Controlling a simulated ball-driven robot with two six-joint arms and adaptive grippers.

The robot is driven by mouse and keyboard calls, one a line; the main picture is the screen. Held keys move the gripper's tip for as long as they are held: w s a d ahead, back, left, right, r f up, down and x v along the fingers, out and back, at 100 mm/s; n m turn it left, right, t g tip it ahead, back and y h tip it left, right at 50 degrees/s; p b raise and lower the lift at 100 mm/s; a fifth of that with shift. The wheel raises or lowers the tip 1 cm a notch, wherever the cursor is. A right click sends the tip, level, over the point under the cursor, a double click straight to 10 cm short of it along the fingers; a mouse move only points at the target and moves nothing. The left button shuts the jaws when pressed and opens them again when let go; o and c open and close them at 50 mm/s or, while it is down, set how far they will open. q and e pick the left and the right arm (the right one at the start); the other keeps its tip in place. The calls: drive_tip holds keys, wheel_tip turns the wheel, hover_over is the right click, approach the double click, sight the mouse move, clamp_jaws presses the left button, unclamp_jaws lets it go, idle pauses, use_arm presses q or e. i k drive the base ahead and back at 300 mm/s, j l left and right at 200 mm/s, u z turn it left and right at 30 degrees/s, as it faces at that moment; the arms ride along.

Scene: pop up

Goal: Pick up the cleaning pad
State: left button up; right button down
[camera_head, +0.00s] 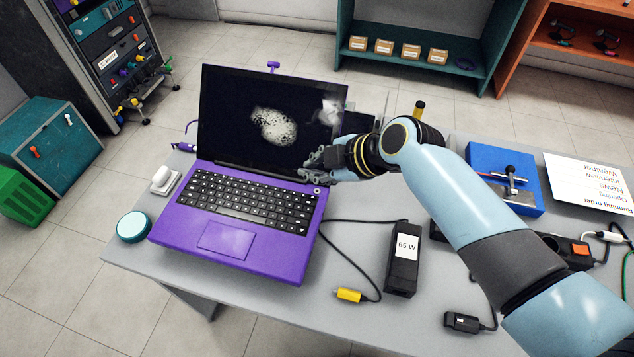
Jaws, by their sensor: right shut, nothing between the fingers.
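I cannot tell for sure which thing is the cleaning pad. A round teal-rimmed disc (134,226) with a pale top lies at the table's left edge, left of the purple laptop (228,240). A small white item (163,180) lies just behind it, beside the keyboard. My right gripper (312,168) is shut and empty at the right side of the open laptop, in front of the lower right of its screen. It is well to the right of both small items. My left gripper is out of view.
A black 65 W charger (402,262) and a cable with a yellow plug (348,295) lie right of the laptop. A blue box (488,160), a printed sheet (590,183) and a power strip with an orange switch (579,248) are farther right. The front middle of the grey table is partly clear.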

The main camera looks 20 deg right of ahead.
sight(164, 180)
drive_tip(key=k, duration=1)
